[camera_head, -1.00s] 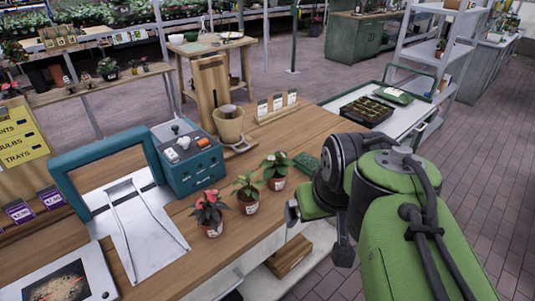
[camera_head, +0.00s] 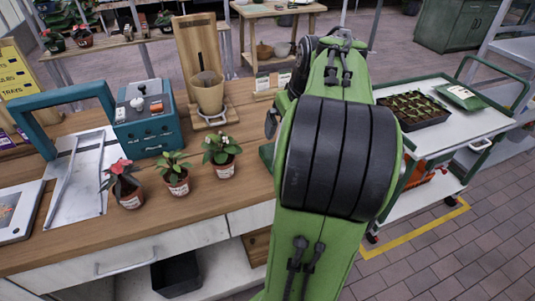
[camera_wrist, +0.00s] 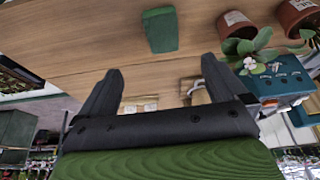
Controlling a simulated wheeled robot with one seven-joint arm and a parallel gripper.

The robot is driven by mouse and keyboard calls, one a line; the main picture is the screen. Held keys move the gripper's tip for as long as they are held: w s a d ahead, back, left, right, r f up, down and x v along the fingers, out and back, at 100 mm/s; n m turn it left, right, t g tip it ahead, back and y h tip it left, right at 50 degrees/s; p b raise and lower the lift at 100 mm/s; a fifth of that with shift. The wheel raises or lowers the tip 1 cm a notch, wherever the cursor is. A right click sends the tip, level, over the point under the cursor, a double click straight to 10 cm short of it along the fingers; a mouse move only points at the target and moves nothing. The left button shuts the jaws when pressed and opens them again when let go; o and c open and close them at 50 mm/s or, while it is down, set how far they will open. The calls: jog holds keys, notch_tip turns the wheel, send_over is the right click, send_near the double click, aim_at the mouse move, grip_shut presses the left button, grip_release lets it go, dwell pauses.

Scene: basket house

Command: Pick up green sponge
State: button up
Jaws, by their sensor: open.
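The green sponge (camera_wrist: 160,31) lies on the wooden counter and shows at the top middle of the wrist view. My gripper (camera_wrist: 158,76) is open and empty, its two dark fingers spread apart, with the sponge beyond the fingertips and roughly between their lines. The fingers do not appear to touch the sponge. In the head view my arm covers most or all of the place where the sponge lies, and my gripper is largely hidden there too.
Potted plants (camera_head: 221,150) stand on the counter (camera_head: 205,197) left of my arm. A cart (camera_head: 465,128) with a seedling tray (camera_head: 413,110) stands to the right.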

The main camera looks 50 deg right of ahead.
jog(key=b+x, duration=0.2)
jog(key=x, duration=0.3)
jog(key=b+x, duration=0.2)
jog(key=x, duration=0.3)
jog(key=b+x, duration=0.2)
jog(key=x, duration=0.3)
jog(key=shift+a+f, duration=0.25)
jog(key=shift+r, duration=0.1)
jog(key=c, duration=1.1)
